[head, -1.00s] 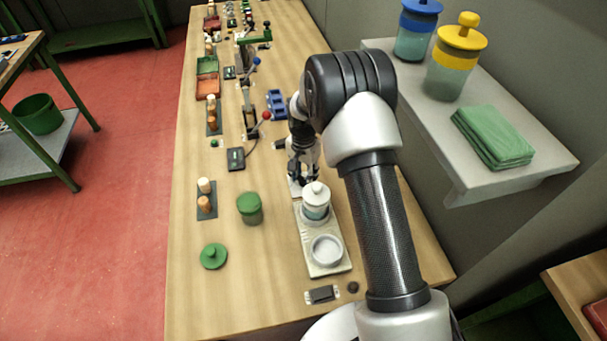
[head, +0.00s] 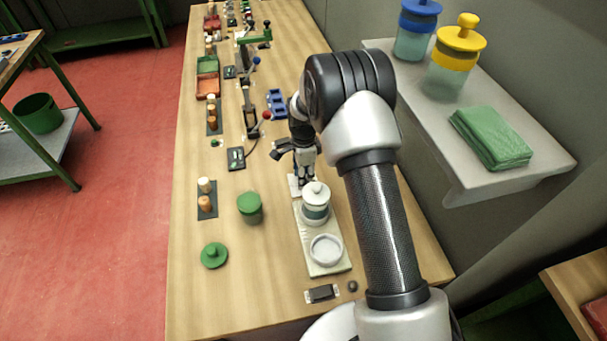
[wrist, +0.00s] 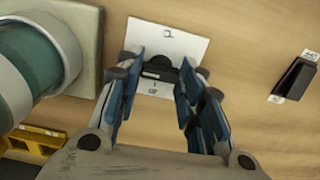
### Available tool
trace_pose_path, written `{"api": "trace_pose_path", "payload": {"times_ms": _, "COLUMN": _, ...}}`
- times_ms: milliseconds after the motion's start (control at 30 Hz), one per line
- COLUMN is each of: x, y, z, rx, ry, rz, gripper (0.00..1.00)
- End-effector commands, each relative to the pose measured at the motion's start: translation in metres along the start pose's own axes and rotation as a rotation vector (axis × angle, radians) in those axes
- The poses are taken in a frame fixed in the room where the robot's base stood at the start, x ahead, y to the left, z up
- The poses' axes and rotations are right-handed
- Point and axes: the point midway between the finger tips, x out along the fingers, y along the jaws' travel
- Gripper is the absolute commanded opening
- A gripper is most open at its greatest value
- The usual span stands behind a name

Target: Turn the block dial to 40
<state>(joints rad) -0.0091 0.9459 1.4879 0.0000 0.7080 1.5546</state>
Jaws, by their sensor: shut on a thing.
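The block dial (wrist: 158,70) is a dark knob on a white plate (wrist: 190,46) in the wrist view. Small marks show on the plate above and below the knob, too small to read for sure. My gripper (wrist: 160,75) is shut on the dial, with a blue-padded finger on each side of it. In the head view my gripper (head: 302,178) points down at the plate (head: 293,186), just beyond the white-lidded jar (head: 316,203). The dial itself is hidden there by the gripper. I cannot tell its exact setting.
The jar stands close to the plate on a pale stand (head: 333,268) with a round dish (head: 326,249). A black switch-like block (wrist: 294,79) lies to the right in the wrist view. A green canister (head: 250,208) and green lid (head: 214,255) stand left, with bare table between.

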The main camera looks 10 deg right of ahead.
Motion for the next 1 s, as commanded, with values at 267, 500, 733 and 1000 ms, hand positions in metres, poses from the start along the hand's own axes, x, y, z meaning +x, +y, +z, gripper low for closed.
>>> {"api": "trace_pose_path", "payload": {"times_ms": 267, "x": -0.0005, "y": -0.0006, "z": 0.0, "rx": 0.04, "ry": 0.0, "rz": -0.002, "gripper": 0.11}}
{"api": "trace_pose_path", "payload": {"times_ms": 500, "x": -0.0005, "y": -0.0006, "z": 0.0, "rx": 0.043, "ry": 0.0, "rz": -0.002, "gripper": 0.11}}
{"api": "trace_pose_path", "payload": {"times_ms": 733, "x": -0.0005, "y": -0.0005, "z": 0.0, "rx": 0.042, "ry": 0.0, "rz": -0.001, "gripper": 0.43}}
{"api": "trace_pose_path", "payload": {"times_ms": 1000, "x": -0.0002, "y": -0.0002, "z": 0.0, "rx": 0.041, "ry": 0.0, "rz": -0.001, "gripper": 0.55}}
